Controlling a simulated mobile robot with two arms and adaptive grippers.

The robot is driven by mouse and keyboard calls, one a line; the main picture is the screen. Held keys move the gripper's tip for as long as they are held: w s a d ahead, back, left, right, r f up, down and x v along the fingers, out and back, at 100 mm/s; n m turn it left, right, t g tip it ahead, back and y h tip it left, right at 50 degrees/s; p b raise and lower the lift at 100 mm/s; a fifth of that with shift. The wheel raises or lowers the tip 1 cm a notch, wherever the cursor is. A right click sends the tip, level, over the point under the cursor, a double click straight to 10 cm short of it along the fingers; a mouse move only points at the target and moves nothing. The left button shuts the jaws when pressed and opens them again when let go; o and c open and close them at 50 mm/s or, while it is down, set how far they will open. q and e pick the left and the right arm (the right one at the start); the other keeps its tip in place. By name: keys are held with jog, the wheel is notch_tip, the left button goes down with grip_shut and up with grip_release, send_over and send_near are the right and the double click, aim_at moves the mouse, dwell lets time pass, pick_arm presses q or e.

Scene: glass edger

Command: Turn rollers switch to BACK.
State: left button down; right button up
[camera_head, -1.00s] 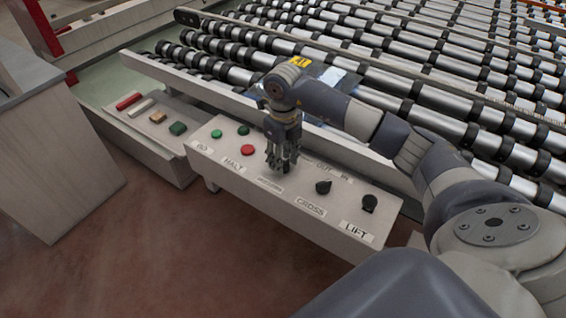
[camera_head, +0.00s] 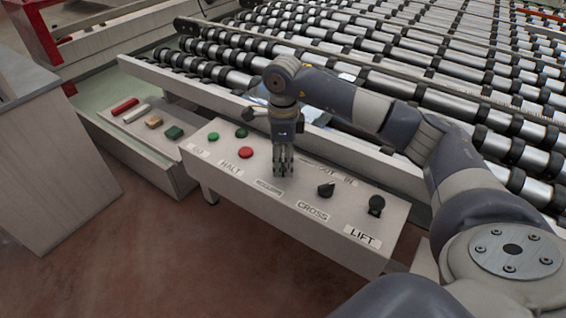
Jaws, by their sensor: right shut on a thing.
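My right gripper (camera_head: 282,172) points down at the control panel (camera_head: 235,190), just above the "ROLLERS" label (camera_head: 269,187). It is shut on the rollers switch, which the fingers hide, so I cannot read which way the switch points. On the same panel, the black cross switch (camera_head: 326,190) and the black lift switch (camera_head: 376,205) stand to the right, each above its label. My left gripper is not in view.
Green buttons (camera_head: 241,133) and a red halt button (camera_head: 246,153) sit left of my right gripper. A lower box (camera_head: 140,128) with several coloured blocks stands further left. The roller conveyor (camera_head: 400,75) lies behind, and a grey cabinet (camera_head: 60,160) stands at the left.

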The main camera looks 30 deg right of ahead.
aim_at(283, 164)
jog(key=shift+n, duration=0.3)
jog(key=o, duration=1.1)
jog(key=shift+c, duration=0.2)
notch_tip(283, 164, up, 12)
dwell(0.4)
